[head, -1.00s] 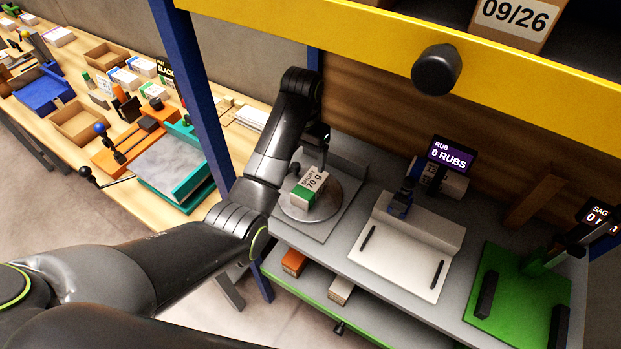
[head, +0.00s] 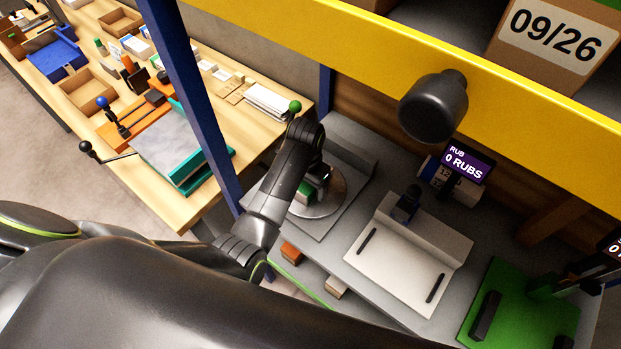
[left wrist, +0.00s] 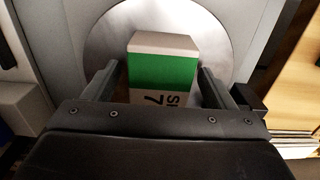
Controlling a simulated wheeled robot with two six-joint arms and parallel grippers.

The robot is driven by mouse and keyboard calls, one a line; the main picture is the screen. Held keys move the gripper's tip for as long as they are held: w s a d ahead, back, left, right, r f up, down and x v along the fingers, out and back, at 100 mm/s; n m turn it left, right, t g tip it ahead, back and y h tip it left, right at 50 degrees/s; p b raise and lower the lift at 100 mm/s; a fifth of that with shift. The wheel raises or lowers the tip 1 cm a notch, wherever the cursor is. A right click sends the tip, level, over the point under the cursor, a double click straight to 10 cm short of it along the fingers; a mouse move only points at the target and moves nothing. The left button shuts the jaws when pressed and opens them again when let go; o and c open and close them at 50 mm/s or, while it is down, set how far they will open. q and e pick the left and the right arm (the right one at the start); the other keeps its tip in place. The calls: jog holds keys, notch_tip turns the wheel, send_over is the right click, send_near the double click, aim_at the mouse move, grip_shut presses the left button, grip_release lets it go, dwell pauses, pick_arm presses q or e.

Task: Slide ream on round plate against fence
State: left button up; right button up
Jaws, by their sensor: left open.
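The ream (head: 304,194) is a small block with a green band and white paper. It lies on the round metal plate (head: 329,199) in the head view, partly hidden by my left arm. A grey fence (head: 350,157) stands behind the plate. In the left wrist view the ream (left wrist: 163,68) lies between the two fingers of my left gripper (left wrist: 158,74), over the round plate (left wrist: 104,35). The gripper is open, with visible gaps on both sides of the ream. In the head view my arm hides the fingers. My right gripper is not in view.
A white board (head: 395,255) with a raised back and a green fixture (head: 515,305) stand to the right on the grey bench. A blue post (head: 190,95) rises at the left. A yellow beam (head: 330,45) crosses above.

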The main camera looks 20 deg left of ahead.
pick_arm(q)
jog(key=shift+s, duration=0.15)
jog(key=shift+c, duration=0.6)
jog(key=c, duration=1.1)
jog(key=shift+w+d+b, duration=0.25)
jog(key=shift+w, duration=0.55)
jog(key=shift+w+d+b, duration=0.25)
jog(key=shift+w, duration=0.55)
jog(key=shift+w+d, duration=0.15)
jog(key=shift+w, duration=0.25)
jog(key=shift+w, duration=0.1)
